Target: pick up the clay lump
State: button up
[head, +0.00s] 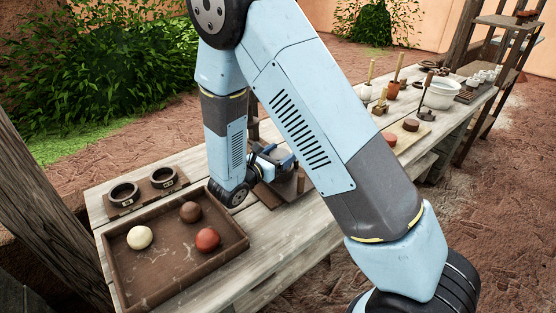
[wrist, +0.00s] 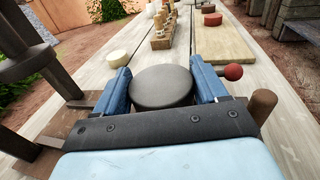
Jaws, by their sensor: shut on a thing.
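My gripper (wrist: 163,76) has its two blue fingers shut on the sides of a dark grey round disc (wrist: 162,88), flat on top. I cannot tell whether this disc is the clay lump. In the head view my gripper (head: 274,160) is over the middle of the table, mostly behind my arm, at a dark wooden stand (head: 288,190). A brown wooden tray (head: 165,268) at the near left holds a cream ball (head: 139,237), a dark brown ball (head: 190,211) and a red ball (head: 207,239), all apart from my gripper.
Two dark rings (head: 124,193) sit on a board behind the tray. In the wrist view, dark wooden posts (wrist: 30,65) stand close on the left. A red knob (wrist: 233,72) and a brown peg (wrist: 263,103) are close on the right. A light board (wrist: 212,45) lies beyond.

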jog(key=s+a+r, duration=0.4)
jog(key=s+r, duration=0.7)
jog(key=s, duration=0.2)
jog(key=w+d+f+n+t+y, duration=0.15)
jog(key=w+d, duration=0.25)
jog(key=w, duration=0.5)
jog(key=w+d+f+n+t+y, duration=0.15)
jog(key=w+d, duration=0.25)
jog(key=w, duration=0.5)
jog(key=w+d+f+n+t+y, duration=0.1)
jog(key=w+d+f+y, duration=0.3)
jog(key=w+d, duration=0.6)
jog(key=d+f+n, duration=0.1)
jog(key=d+f, duration=0.1)
jog(key=d, duration=0.1)
jog(key=shift+w+d+n, duration=0.2)
jog(key=shift+d+n, duration=0.1)
jog(key=shift+d, duration=0.1)
